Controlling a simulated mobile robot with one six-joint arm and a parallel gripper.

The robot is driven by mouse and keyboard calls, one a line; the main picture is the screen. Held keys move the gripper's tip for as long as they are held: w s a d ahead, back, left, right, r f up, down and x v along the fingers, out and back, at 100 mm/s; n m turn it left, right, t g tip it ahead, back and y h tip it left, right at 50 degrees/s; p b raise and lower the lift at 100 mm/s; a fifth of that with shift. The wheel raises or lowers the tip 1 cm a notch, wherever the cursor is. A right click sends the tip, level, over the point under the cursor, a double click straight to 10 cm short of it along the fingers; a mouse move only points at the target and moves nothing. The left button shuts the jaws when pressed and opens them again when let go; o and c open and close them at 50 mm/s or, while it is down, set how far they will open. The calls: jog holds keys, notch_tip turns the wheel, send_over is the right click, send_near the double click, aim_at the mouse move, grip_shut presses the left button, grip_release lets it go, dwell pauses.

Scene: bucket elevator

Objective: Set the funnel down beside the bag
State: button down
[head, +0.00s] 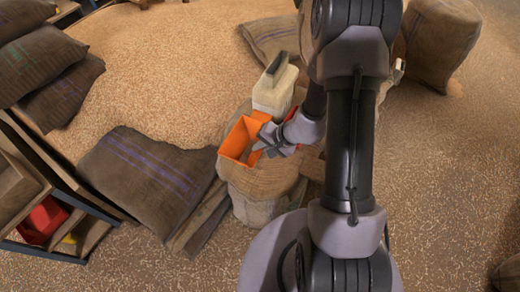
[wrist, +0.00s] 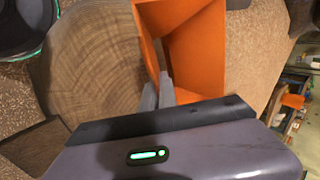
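The orange funnel (head: 239,140) is an open, box-like piece at the middle of the head view, over the top of a burlap bag (head: 262,182). Whether it touches the bag is unclear. My gripper (head: 268,140) is at the funnel's right side. In the wrist view, the fingers of my gripper (wrist: 157,92) are close together with the thin wall of the funnel (wrist: 205,60) between them. The funnel's lower end is hidden. A rounded, brown, fibrous surface (wrist: 85,80) lies left of the funnel there, possibly the bag.
A cream jug (head: 274,90) with a dark top stands just behind the funnel. A dark sack (head: 145,175) lies to the left on planks. A full sack (head: 437,40) stands at the back right. Grain covers the floor, with open room at the right (head: 450,170).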

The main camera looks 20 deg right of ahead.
jog(key=shift+f, duration=0.7)
jog(key=shift+f, duration=0.1)
jog(key=c, duration=1.7)
grip_release()
